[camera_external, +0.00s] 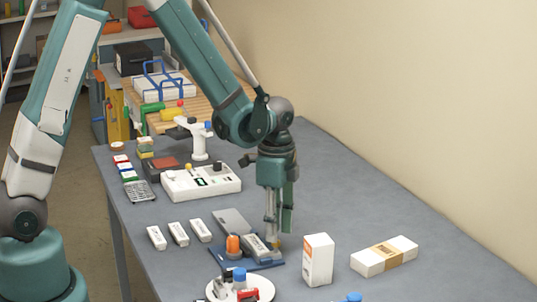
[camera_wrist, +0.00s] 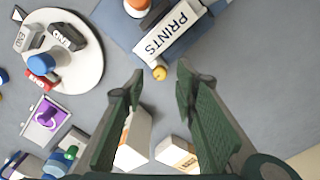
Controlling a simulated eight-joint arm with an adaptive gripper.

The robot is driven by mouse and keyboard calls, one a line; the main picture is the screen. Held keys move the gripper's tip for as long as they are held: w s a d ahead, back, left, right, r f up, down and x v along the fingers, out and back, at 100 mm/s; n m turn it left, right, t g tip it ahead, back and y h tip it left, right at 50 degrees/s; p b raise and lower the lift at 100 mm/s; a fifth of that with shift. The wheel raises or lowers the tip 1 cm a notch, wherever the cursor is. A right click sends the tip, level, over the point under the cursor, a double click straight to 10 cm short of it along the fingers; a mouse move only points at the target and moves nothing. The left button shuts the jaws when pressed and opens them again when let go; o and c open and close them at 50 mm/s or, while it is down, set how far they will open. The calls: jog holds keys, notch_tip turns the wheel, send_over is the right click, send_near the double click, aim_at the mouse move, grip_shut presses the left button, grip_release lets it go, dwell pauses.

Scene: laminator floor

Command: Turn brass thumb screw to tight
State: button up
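The brass thumb screw (camera_wrist: 160,73) shows in the wrist view as a small golden knob. It is at the edge of the blue base plate (camera_wrist: 118,22), by the near end of the white block marked PRINTS (camera_wrist: 172,32). In the external view a bit of brass (camera_external: 277,244) shows just under my gripper (camera_external: 273,232), which points straight down. In the wrist view my gripper (camera_wrist: 157,80) is open, with its two fingertips apart on either side of the screw. I cannot tell whether either finger touches it. The screw's marking is not readable.
An orange knob (camera_external: 233,242) stands on the same plate. A round white plate (camera_wrist: 88,72) with a blue knob is close by. A white upright box (camera_external: 318,258) and a banded white pack (camera_external: 384,256) stand to the right. The far right tabletop is clear.

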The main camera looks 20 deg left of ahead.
aim_at(276, 246)
jog(key=shift+f, duration=1.15)
jog(key=c, duration=0.9)
